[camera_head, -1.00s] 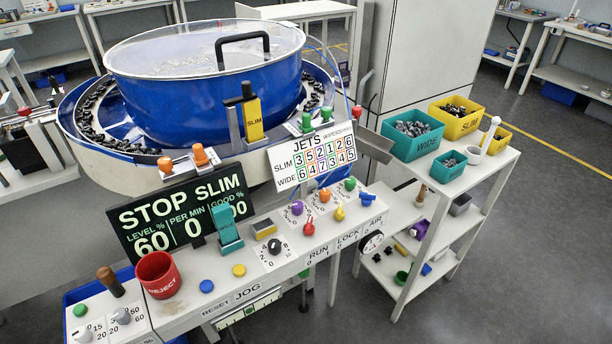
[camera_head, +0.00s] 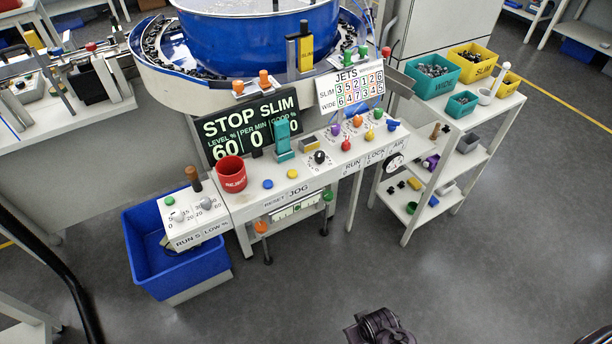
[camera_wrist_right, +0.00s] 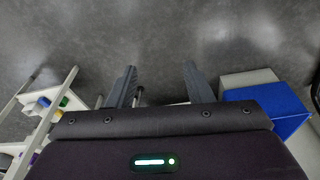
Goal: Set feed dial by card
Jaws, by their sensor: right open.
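The white card (camera_head: 351,88) headed JETS stands above the panel, with a SLIM row reading 3 5 2 1 2 6 and a WIDE row below. The black display (camera_head: 247,124) reads STOP SLIM, level 60, per min 0; its last number is partly hidden. A black dial (camera_head: 320,157) with a number scale sits on the sloped panel, left of several coloured knobs. Two grey knobs (camera_head: 206,203) sit on the lower left box. My right gripper (camera_wrist_right: 159,75) is open and empty, over the floor in the wrist view. My left gripper is not in view.
A red REJECT cup (camera_head: 231,174) and a teal lever (camera_head: 283,138) stand on the panel. A blue bin (camera_head: 160,262) is on the floor at left. A shelf cart (camera_head: 452,150) with teal and yellow bins stands at right. Floor in front is clear.

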